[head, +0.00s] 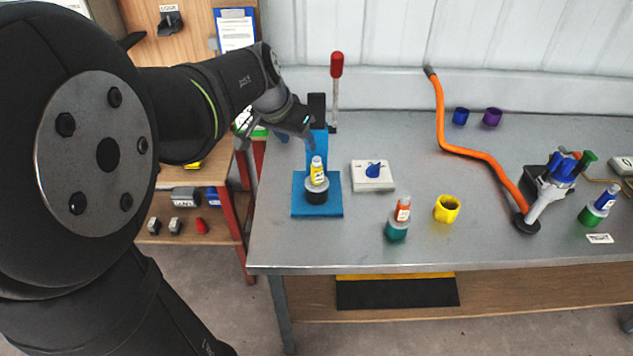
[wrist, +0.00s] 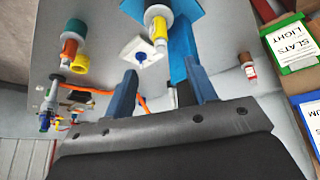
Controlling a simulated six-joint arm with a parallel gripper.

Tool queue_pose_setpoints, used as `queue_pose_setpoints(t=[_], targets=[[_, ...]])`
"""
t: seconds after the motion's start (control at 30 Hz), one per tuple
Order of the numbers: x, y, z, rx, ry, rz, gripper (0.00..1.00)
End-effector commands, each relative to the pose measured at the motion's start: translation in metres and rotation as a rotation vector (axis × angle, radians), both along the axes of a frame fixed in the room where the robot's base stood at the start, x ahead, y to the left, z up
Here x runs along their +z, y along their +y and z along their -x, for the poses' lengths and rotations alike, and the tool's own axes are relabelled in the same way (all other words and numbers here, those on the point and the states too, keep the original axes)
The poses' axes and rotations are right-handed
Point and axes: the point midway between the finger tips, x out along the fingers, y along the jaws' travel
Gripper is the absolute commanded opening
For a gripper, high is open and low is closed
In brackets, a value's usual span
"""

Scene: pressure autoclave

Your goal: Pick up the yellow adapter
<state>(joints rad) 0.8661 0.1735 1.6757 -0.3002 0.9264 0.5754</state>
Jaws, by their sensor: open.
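The yellow adapter (head: 446,209) is a short, hollow cup standing on the grey bench, right of a bottle with an orange label (head: 403,212) in a teal base. In the wrist view the yellow adapter (wrist: 80,64) is at upper left, outside the space between the fingers. My gripper (head: 300,122) is at the back left of the bench, by the blue press stand (head: 301,207), well to the left of the adapter. In the wrist view my gripper (wrist: 160,70) has its two fingers apart with nothing held between them. The fingertips are small in the head view.
A yellow-labelled bottle (head: 317,172) stands on the press, near a red-handled lever (head: 337,65). A white dial box (head: 373,176) lies between press and adapter. An orange hose (head: 440,120) runs behind the adapter.

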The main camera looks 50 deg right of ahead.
Motion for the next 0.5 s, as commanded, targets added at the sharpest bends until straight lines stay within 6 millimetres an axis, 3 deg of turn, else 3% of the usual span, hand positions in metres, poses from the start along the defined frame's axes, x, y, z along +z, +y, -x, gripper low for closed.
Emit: queue_pose_setpoints(t=[0.2, 0.5], targets=[[-0.007, 0.014, 0.001, -0.051, -0.069, 0.055, 0.51], [-0.053, -0.011, -0.003, -0.055, -0.070, 0.055, 0.51]])
